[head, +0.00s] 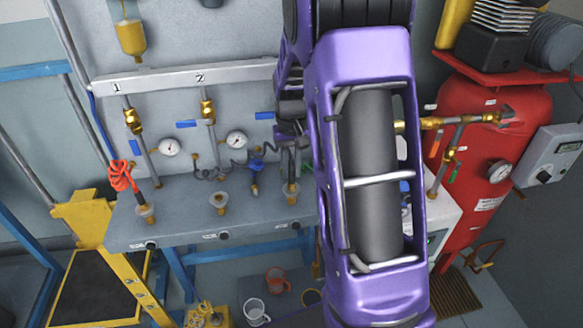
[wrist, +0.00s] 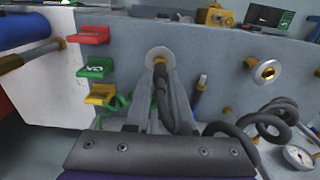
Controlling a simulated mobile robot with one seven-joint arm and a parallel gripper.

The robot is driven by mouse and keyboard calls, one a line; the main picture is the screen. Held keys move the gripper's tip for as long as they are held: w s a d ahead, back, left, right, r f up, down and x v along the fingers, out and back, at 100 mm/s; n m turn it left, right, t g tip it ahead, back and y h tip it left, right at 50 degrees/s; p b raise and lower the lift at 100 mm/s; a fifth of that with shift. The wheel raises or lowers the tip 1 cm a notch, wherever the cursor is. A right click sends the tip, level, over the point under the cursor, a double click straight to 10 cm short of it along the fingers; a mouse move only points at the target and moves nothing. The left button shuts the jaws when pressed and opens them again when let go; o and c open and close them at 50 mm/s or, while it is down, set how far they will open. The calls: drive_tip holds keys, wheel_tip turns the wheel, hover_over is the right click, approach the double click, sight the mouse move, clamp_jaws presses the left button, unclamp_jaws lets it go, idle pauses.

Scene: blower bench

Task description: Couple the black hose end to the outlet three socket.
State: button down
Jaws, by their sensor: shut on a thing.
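My gripper (head: 291,148) is at the panel's lower ledge, partly hidden behind my own arm in the head view. In the wrist view my gripper (wrist: 159,84) is shut on the black hose end (wrist: 161,76), with dark hose trailing back and looping to the right. The outlet three socket (wrist: 155,53), a pale round flange, is straight ahead of the fingertips. In the head view the outlet three socket (head: 291,195) lies just below the gripper. The hose end lines up with the socket and appears to meet its brass part; how far it is seated cannot be told.
The empty outlet two socket (head: 219,203) is to the left. Outlet one (head: 145,212) has a red coiled hose (head: 121,177) near it. A blue fitting (head: 256,167) stands close left of the gripper. Pressure gauges (head: 237,141) and the red tank (head: 480,150) flank the work area.

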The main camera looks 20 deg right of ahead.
drive_tip(key=shift+f, duration=0.25)
drive_tip(key=c, duration=0.7)
unclamp_jaws()
drive_tip(key=shift+r, duration=0.1)
wheel_tip(320, 180, up, 17)
drive_tip(key=shift+r+p, duration=0.15)
drive_tip(key=shift+p, duration=1)
